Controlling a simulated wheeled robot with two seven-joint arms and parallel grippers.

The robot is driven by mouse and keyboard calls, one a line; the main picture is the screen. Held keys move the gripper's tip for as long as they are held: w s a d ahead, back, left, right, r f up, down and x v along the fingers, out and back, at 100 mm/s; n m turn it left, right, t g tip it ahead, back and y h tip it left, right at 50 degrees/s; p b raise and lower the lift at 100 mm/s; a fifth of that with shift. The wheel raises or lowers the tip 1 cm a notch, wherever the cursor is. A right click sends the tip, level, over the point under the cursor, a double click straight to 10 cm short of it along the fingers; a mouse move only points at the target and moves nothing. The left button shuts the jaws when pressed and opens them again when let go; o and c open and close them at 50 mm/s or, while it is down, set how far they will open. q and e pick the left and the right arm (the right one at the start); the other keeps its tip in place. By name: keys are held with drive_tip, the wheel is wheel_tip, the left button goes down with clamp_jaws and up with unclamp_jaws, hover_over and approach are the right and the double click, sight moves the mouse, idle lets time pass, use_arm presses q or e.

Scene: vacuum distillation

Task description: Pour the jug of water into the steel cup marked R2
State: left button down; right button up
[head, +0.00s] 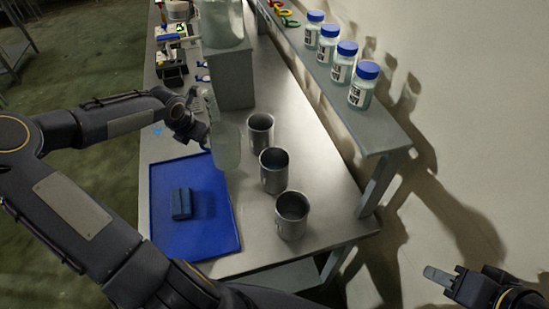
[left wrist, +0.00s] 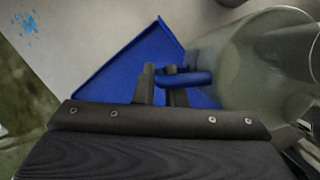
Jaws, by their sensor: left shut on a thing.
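The clear jug (head: 227,146) hangs upright or nearly so above the bench, left of three steel cups. My left gripper (head: 204,122) is shut on the jug at its left side. In the left wrist view the jug (left wrist: 262,60) fills the right side, and the left gripper's fingers (left wrist: 162,85) show at its edge. The steel cups stand open in a row: far (head: 260,131), middle (head: 274,171) and near (head: 291,216). No marking is readable, so I cannot tell which is R2. My right gripper (head: 440,277) is off the bench at lower right, with its jaw opening unclear.
A blue tray (head: 215,235) with a dark blue block (head: 181,204) lies left of the cups. A raised shelf (head: 375,130) with several blue-capped bottles (head: 364,84) runs along the right. A grey box (head: 232,75) stands behind the jug. The bench is clear around the cups.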

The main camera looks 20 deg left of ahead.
use_arm(q)
drive_tip(key=shift+a+f+h, duration=0.1)
drive_tip(key=shift+a+h, duration=0.2)
wheel_tip(320, 180, up, 9)
idle(0.6)
drive_tip(key=shift+s, duration=0.1)
